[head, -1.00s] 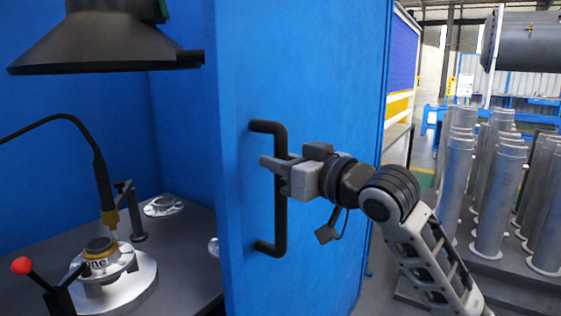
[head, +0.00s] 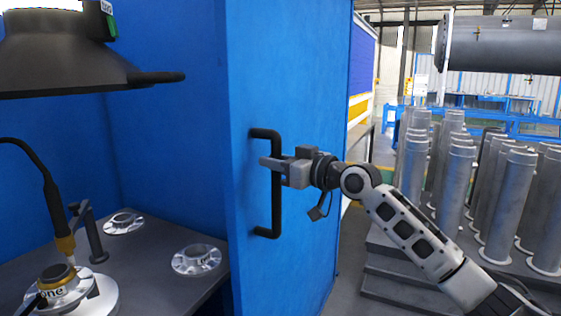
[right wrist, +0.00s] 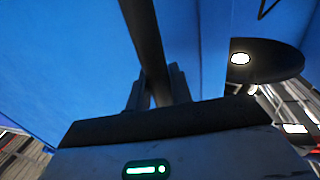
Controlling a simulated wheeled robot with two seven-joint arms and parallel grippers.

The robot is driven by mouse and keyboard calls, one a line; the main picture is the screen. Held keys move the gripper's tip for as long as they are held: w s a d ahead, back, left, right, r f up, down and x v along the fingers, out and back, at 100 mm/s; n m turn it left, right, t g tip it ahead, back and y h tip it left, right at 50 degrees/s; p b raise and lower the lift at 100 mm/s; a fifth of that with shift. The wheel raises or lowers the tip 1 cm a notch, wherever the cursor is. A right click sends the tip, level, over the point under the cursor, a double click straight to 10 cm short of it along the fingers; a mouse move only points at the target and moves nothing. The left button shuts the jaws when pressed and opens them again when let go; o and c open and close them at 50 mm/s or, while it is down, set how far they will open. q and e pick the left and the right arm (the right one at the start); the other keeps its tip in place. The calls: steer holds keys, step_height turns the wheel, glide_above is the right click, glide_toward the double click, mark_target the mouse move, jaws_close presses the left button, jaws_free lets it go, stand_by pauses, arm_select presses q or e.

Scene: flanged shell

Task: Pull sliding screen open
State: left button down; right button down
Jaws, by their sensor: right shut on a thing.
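The sliding screen (head: 285,85) is a tall blue panel in the middle of the head view. A black D-shaped handle (head: 276,215) stands upright on its face. My right gripper (head: 277,165) is shut on the upper part of the handle's vertical bar. In the right wrist view the dark bar (right wrist: 148,45) runs down between my right gripper's two fingers (right wrist: 158,90). The fingers hide a short stretch of the bar. My left gripper is not in view.
Left of the screen is a blue booth with a dark worktable (head: 150,255). On it are a flanged part (head: 197,260), another flange (head: 124,223) and a torch (head: 58,215). A dark hood (head: 70,50) hangs above. Grey flanged pipes (head: 510,205) stand at the right.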

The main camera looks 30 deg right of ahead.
steer(key=c, duration=1.3)
jaws_free()
steer(key=shift+r, duration=0.1)
arm_select(q)
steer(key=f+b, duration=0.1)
steer(key=b, duration=0.2)
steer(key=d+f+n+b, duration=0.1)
steer(key=b, duration=0.2)
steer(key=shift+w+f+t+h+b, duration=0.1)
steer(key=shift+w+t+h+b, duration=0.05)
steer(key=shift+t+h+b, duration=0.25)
arm_select(e)
steer(key=v, duration=1.6)
steer(key=shift+a, duration=0.1)
